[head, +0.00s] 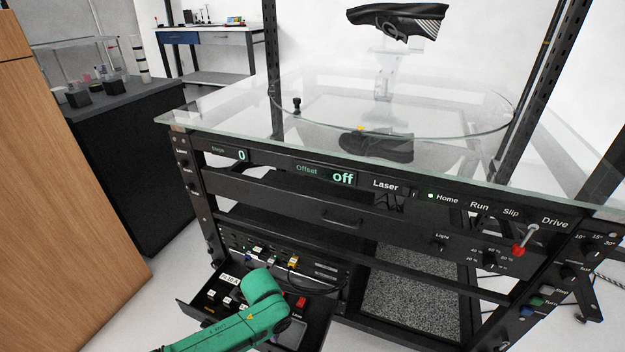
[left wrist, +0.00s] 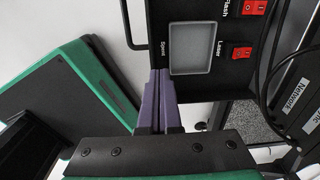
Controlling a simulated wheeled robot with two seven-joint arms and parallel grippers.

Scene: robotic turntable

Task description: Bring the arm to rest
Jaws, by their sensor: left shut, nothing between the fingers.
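My left arm (head: 262,290) is green and reaches in from the bottom of the head view, over the open drawer (head: 199,314) at the front of the turntable rig. Its gripper is hidden behind the arm there. In the left wrist view my left gripper (left wrist: 160,78) shows purple fingers, shut together with nothing between them. The fingertips are close to the black switch panel (left wrist: 205,85) with its grey square and red rocker switches marked Flash and Laser. I cannot tell whether they touch it. My right gripper is not in view.
A wooden cabinet (head: 60,190) stands left, with pale floor between.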

